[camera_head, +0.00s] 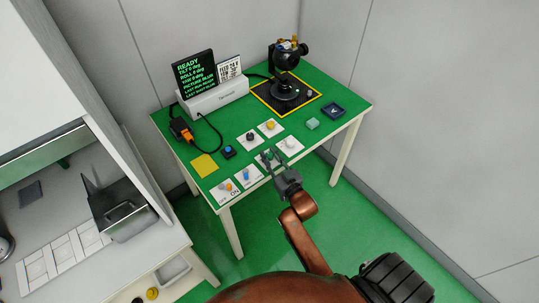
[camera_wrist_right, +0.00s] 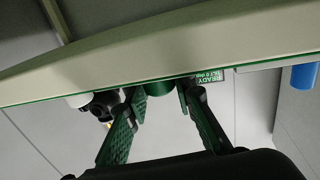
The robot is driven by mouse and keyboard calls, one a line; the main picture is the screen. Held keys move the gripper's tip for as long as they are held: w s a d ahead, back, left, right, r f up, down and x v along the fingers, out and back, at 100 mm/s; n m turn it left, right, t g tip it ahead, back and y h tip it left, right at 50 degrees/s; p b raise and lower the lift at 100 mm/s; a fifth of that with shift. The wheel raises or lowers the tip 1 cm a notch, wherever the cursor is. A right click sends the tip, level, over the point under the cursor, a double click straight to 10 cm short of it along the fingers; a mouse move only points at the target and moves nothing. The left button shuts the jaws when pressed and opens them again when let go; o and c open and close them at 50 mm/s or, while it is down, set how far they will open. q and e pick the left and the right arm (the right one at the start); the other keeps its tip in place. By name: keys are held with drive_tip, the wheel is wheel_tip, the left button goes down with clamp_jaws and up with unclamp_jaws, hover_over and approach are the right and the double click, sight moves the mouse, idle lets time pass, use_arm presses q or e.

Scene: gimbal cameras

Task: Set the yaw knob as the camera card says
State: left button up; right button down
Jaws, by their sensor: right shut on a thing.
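A white printed card (camera_head: 229,70) stands on the grey unit beside a dark screen (camera_head: 194,75) with green text: READY, then tilt, roll and further lines; the card's text is too small to read surely. A camera on a gimbal (camera_head: 288,58) stands on a black pad. Several knobs sit on white plates on the green table. My right gripper (camera_head: 270,160) reaches over the front edge. In the right wrist view its fingers (camera_wrist_right: 163,97) are shut on a green knob (camera_wrist_right: 160,87). Which knob is yaw cannot be read. My left gripper is out of view.
Around the right gripper are a black knob (camera_head: 250,136), a yellow knob (camera_head: 270,125), a white knob (camera_head: 290,143) and a blue knob (camera_head: 246,174). A desk stands at far left.

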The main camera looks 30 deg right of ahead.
drive_tip(key=shift+r+n+y+p, duration=0.15)
drive_tip(key=shift+n+y+p, duration=0.55)
drive_tip(key=shift+y, duration=0.3)
drive_tip(key=shift+n+y+p, duration=0.3)
drive_tip(key=shift+n+y, duration=0.2)
drive_tip(key=shift+y, duration=0.4)
drive_tip(key=shift+n+y, duration=0.6)
drive_tip(key=shift+y, duration=0.3)
drive_tip(key=shift+n+g+y, duration=0.6)
drive_tip(key=shift+n+y, duration=0.2)
drive_tip(key=shift+y, duration=0.4)
drive_tip(key=shift+y+b, duration=0.3)
drive_tip(key=c, duration=1.6)
unclamp_jaws()
